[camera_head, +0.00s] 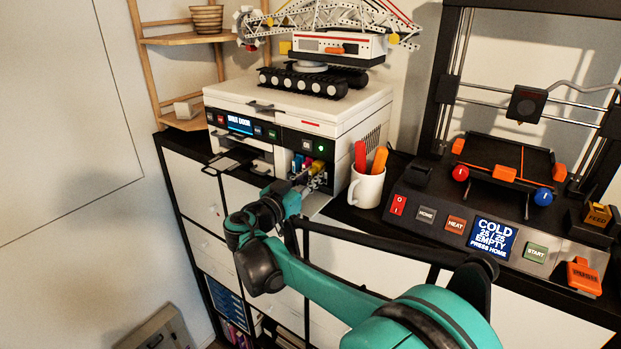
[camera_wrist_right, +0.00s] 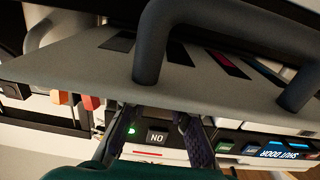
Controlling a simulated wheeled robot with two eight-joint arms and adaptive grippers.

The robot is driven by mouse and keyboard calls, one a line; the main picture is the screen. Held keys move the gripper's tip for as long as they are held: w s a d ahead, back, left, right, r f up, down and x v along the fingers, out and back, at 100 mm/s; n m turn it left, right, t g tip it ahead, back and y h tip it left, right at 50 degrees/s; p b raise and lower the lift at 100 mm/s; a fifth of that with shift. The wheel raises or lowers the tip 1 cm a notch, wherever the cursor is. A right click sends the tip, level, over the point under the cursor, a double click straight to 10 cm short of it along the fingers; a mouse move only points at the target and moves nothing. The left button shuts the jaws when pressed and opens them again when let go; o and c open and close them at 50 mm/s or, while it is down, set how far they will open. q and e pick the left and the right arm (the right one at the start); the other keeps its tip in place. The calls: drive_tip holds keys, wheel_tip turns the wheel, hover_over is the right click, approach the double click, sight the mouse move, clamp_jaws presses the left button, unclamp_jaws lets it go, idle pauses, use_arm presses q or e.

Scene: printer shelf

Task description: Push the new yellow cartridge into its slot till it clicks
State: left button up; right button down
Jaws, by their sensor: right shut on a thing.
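The printer (camera_head: 290,115) stands on the cabinet, its cartridge bay open at the front right. Blue, red and yellow cartridge ends show in the bay in the head view. The yellow cartridge (camera_head: 318,165) is at the right of them, partly covered by my right gripper. My right gripper (camera_head: 314,181) is at the bay with its fingers shut on the yellow cartridge. In the right wrist view, which is upside down, the two dark fingers (camera_wrist_right: 163,125) pass behind a grey panel, so the cartridge's seating is hidden. My left gripper is out of view.
The printer display (camera_wrist_right: 287,155) reads SHUT DOOR, and a green light is lit beside the ON button. A white mug (camera_head: 367,187) with red and orange handles stands close to the right. A 3D printer (camera_head: 480,225) is farther right. A tracked model crane (camera_head: 320,50) sits on top.

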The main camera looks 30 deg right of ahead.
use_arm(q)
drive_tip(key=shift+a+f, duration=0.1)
use_arm(e)
drive_tip(key=shift+w+d, duration=0.25)
drive_tip(key=shift+d, duration=0.35)
idle(0.3)
drive_tip(key=shift+r, duration=0.1)
drive_tip(key=c, duration=1.3)
unclamp_jaws()
drive_tip(key=shift+a, duration=0.15)
drive_tip(key=shift+s+a+f, duration=0.2)
drive_tip(key=shift+a+f, duration=0.05)
drive_tip(key=shift+a, duration=0.05)
drive_tip(key=v, duration=0.3)
drive_tip(key=shift+a+r, duration=0.1)
drive_tip(key=shift+r, duration=0.15)
drive_tip(key=shift+v, duration=2.3)
